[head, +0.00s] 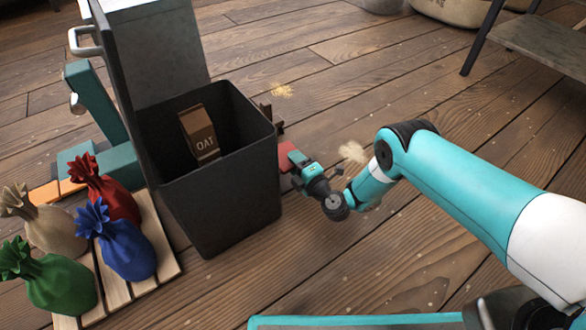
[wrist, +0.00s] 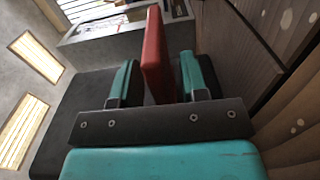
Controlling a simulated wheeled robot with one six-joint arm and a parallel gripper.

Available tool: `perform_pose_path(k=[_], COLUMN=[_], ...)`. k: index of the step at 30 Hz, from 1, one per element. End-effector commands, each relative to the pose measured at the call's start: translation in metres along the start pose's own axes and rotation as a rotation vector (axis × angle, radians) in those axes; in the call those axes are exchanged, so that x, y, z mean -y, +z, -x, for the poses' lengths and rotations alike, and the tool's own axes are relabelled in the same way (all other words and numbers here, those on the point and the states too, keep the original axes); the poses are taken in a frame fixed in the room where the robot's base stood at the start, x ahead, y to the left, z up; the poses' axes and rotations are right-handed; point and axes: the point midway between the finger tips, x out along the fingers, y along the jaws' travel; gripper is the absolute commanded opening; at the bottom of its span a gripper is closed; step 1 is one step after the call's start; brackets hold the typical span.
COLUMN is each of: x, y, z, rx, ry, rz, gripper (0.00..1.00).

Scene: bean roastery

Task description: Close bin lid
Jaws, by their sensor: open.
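A dark grey bin (head: 225,200) stands on the floor left of centre in the head view. Its lid (head: 155,55) stands open, raised upright along the bin's left side. A brown box marked OAT (head: 199,133) is inside the bin. My gripper (head: 303,167) is low beside the bin's right wall. A red flat piece (head: 288,156) sits between gripper and bin. In the wrist view, my gripper (wrist: 157,78) is open, with the red piece (wrist: 155,50) standing between its two teal fingers. Gaps show beside it; whether either finger touches it I cannot tell.
Several tied sacks, including a red (head: 108,190), a blue (head: 127,250) and a green one (head: 58,283), stand on a wooden pallet (head: 165,262) left of the bin. A grey bench (head: 535,42) stands at upper right. Wooden floor around is mostly clear, with scattered spills.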

Motion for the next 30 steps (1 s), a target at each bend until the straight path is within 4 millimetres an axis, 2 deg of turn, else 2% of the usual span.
perform_pose_path(k=[5,14,15,20,26,30], x=[0.001,-0.001,-0.001,-0.001,-0.001,-0.003], y=[0.0,0.0,0.0,0.0,0.001,0.018], z=[-0.011,-0.013,-0.013,-0.013,-0.013,-0.007], rx=[0.0,0.001,0.001,0.001,0.003,0.026], ry=[0.001,0.0,0.0,0.0,0.0,0.0], rz=[0.0,-0.001,-0.001,-0.001,-0.002,-0.018], gripper=[0.4,0.4,0.38,0.01,0.0,0.0])
